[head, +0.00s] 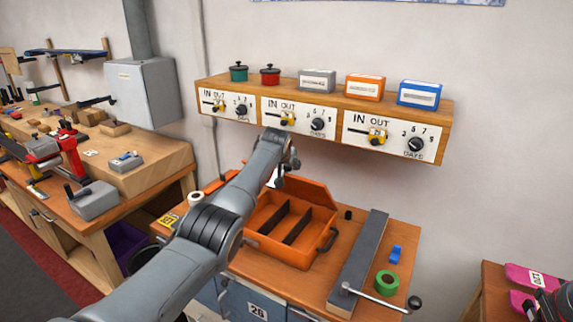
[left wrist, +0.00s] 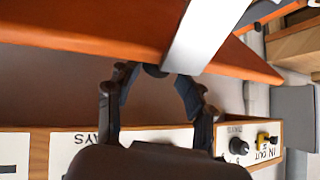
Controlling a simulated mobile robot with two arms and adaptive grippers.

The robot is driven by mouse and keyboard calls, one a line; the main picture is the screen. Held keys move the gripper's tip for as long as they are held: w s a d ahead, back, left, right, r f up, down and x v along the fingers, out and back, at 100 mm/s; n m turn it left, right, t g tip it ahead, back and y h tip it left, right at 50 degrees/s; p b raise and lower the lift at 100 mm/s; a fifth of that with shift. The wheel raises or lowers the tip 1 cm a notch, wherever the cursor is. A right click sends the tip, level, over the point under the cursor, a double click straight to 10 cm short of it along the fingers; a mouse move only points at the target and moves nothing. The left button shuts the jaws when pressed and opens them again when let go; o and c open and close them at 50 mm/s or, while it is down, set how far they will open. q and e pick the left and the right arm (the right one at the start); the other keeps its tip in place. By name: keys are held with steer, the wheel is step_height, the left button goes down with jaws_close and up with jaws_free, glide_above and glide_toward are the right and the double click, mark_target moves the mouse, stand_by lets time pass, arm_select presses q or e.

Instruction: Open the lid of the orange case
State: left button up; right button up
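The orange case (head: 262,243) stands on the bench below the wall shelf. Its front is toward me and its dark-divided compartments show. Its lid (head: 312,192) is raised at the back, and my left arm covers its left part. My left gripper (left wrist: 157,82) is at the lid's upper edge, fingers apart, with nothing clearly between them. In the left wrist view the orange lid (left wrist: 80,28) spans the top, and a silver strip (left wrist: 205,35) crosses it just beyond the fingertips. Whether the fingers touch the lid cannot be told. My right gripper is not in view.
A wooden shelf (head: 330,107) with dial panels, pots and small boxes hangs close above the case. A long grey bar (head: 358,262), a green tape roll (head: 387,282) and a blue piece (head: 395,254) lie to its right. Another bench (head: 140,178) stands at the left.

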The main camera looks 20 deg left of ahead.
arm_select(q)
steer(key=shift+s, duration=0.2)
steer(key=v, duration=1.1)
steer(key=shift+s+r, duration=0.25)
steer(key=shift+r, duration=0.05)
steer(key=shift+d, duration=0.15)
steer(key=shift+c, duration=0.2)
